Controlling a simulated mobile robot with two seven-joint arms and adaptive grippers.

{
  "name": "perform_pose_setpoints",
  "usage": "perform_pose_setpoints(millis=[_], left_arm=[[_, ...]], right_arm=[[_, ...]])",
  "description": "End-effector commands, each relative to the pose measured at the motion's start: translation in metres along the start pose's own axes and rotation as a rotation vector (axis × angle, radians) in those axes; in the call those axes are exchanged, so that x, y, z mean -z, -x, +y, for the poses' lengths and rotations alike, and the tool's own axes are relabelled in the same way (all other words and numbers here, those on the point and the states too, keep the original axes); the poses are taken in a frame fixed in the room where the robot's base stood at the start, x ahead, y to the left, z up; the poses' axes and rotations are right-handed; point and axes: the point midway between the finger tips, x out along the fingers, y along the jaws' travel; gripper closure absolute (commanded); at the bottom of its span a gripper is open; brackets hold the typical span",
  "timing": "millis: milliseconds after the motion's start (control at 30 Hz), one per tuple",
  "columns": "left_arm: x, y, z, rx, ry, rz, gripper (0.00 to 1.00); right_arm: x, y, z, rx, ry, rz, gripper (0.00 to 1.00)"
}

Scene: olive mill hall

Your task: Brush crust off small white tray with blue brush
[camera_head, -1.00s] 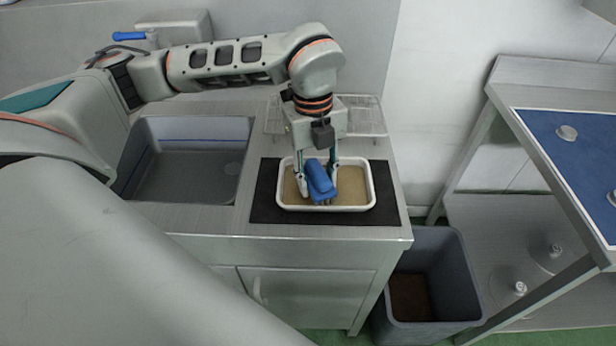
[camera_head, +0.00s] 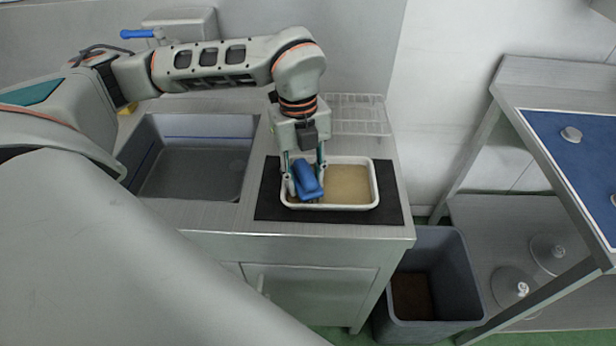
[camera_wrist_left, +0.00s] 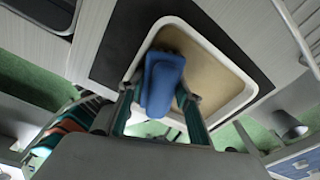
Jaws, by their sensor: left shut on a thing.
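The small white tray (camera_head: 376,190) lies on a black mat on the metal counter, and a tan-brown crust (camera_head: 347,184) covers its floor. My left gripper (camera_head: 306,180) is shut on the blue brush (camera_head: 307,178) and holds it tilted, low at the left end of the tray. In the left wrist view the brush (camera_wrist_left: 162,84) sits between the fingers over the tray (camera_wrist_left: 236,98). The bristles are mostly hidden, so I cannot tell whether they touch the crust. My right gripper is not in view.
The black mat (camera_head: 268,207) lies under the tray. A sink (camera_head: 190,175) is to the left, with a blue-handled tap (camera_head: 138,33) behind. A wire rack (camera_head: 358,115) stands behind the tray. A grey bin (camera_head: 440,316) is on the floor at right, beside a blue-topped table (camera_head: 575,150).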

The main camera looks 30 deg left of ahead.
Motion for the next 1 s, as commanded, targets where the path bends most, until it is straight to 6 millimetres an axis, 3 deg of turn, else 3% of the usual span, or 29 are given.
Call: perform_pose_setpoints(millis=[233, 800, 1000], left_arm=[[0.001, 0.007, 0.0, 0.0, 0.0, 0.0, 0.87], [0.005, 0.058, -0.002, 0.002, 0.001, -0.001, 0.87], [0.006, 0.061, -0.002, 0.001, 0.001, 0.0, 0.87]], right_arm=[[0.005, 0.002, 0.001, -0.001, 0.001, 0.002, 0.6], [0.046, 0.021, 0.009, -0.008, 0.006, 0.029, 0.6], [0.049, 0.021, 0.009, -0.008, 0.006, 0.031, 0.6]])
